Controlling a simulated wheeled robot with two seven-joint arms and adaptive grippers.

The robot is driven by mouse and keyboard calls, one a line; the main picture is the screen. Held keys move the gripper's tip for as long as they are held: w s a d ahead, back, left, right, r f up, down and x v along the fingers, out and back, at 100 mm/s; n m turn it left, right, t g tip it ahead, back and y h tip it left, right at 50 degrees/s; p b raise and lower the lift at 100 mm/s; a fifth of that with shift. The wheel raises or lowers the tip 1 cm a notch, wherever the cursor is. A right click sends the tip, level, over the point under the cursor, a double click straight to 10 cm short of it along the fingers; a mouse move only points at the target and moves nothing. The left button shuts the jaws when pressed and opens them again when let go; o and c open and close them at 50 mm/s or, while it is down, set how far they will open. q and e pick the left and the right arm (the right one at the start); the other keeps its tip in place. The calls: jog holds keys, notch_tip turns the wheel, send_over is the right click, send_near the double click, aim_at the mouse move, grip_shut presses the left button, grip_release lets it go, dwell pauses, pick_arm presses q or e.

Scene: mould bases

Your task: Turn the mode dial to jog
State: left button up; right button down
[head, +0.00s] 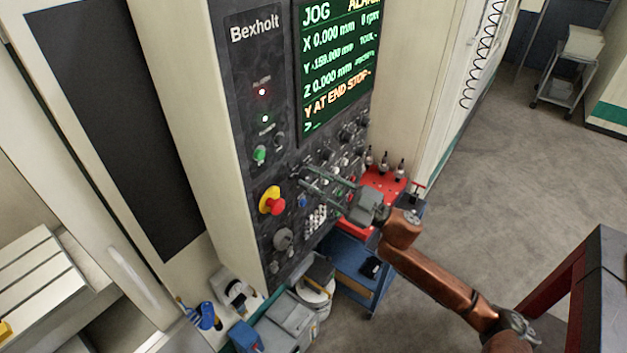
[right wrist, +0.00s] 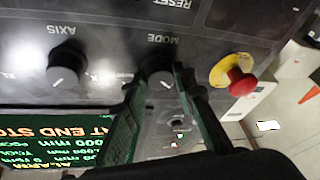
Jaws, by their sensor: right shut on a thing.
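The mode dial (right wrist: 158,70) is a round black knob on the dark control panel, beneath its upside-down MODE label in the right wrist view. My right gripper (right wrist: 157,82) has its two green fingers on either side of the knob and is shut on it. The fingers hide part of the knob and its surrounding marks. In the head view the right gripper (head: 307,178) reaches the panel from the right, and the dial cannot be made out clearly behind it. The screen (head: 338,62) reads JOG at its top, with an alarm and "Y AT END STOP". My left gripper is not in view.
The axis dial (right wrist: 67,68) sits beside the mode dial. A red emergency stop (head: 272,201) on a yellow base is left of my gripper. A red tray (head: 372,190) with tool holders stands close to my right wrist.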

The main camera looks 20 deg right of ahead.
jog(key=shift+n, duration=0.9)
jog(key=c, duration=1.6)
grip_release()
jog(key=shift+d, duration=0.1)
jog(key=v, duration=1.2)
jog(key=shift+w, duration=0.15)
jog(key=shift+d, duration=0.1)
